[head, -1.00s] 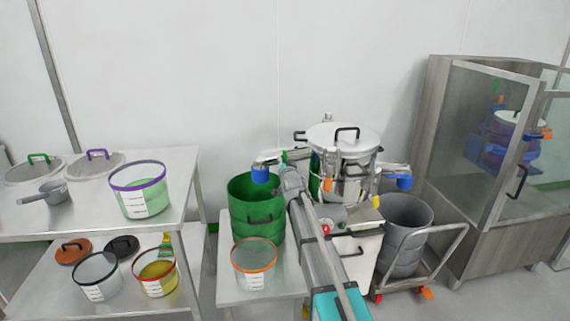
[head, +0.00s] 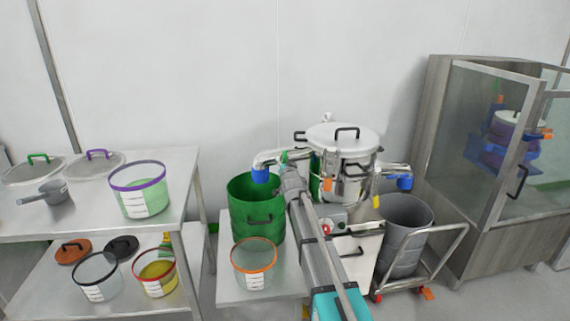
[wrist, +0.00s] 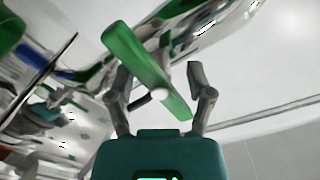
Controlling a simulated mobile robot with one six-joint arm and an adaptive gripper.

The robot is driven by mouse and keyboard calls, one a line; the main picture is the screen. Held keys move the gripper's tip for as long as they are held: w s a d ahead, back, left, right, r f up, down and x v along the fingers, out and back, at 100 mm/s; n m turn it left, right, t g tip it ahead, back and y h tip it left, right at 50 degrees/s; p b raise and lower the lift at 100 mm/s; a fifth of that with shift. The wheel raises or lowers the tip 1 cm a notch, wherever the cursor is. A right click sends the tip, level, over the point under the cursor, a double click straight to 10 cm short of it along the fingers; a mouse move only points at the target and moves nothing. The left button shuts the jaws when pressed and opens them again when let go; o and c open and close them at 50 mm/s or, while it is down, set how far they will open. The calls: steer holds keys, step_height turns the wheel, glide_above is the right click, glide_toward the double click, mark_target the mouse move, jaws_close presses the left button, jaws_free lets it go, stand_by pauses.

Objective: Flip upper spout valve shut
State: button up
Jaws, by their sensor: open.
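The upper spout (head: 268,158) is a metal pipe with a blue end, reaching left from the sieve drum (head: 345,172) over a green drum. A green valve lever (head: 284,157) is on it, mostly behind my gripper in the head view. In the wrist view the green lever (wrist: 145,68) runs slantwise between the fingers of my gripper (wrist: 158,77). The fingers are open, one on each side of the lever. I cannot tell whether either touches it. The fingertips are hidden in the head view by my own wrist.
A second spout with a blue end (head: 404,182) and yellow handle (head: 377,201) points right over a grey bin (head: 405,222). The green drum (head: 255,222) and an orange-rimmed tub (head: 254,262) stand close left of my arm. A glass-doored cabinet (head: 500,150) stands right.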

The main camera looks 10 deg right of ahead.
steer(key=s, duration=1.2)
stand_by(0.3)
steer(key=s+f+n+g, duration=0.3)
steer(key=s+f+g, duration=0.6)
steer(key=s+f, duration=0.45)
steer(key=s+f+n+g, duration=0.15)
steer(key=s+g, duration=0.35)
steer(key=s, duration=0.5)
steer(key=s+f+n+g, duration=0.1)
steer(key=s+f+g, duration=0.25)
steer(key=s, duration=0.75)
step_height(320, 180, up, 22)
steer(key=p, duration=2.2)
steer(key=shift+w, duration=0.35)
steer(key=shift+d+g, duration=0.1)
steer(key=shift+g, duration=0.15)
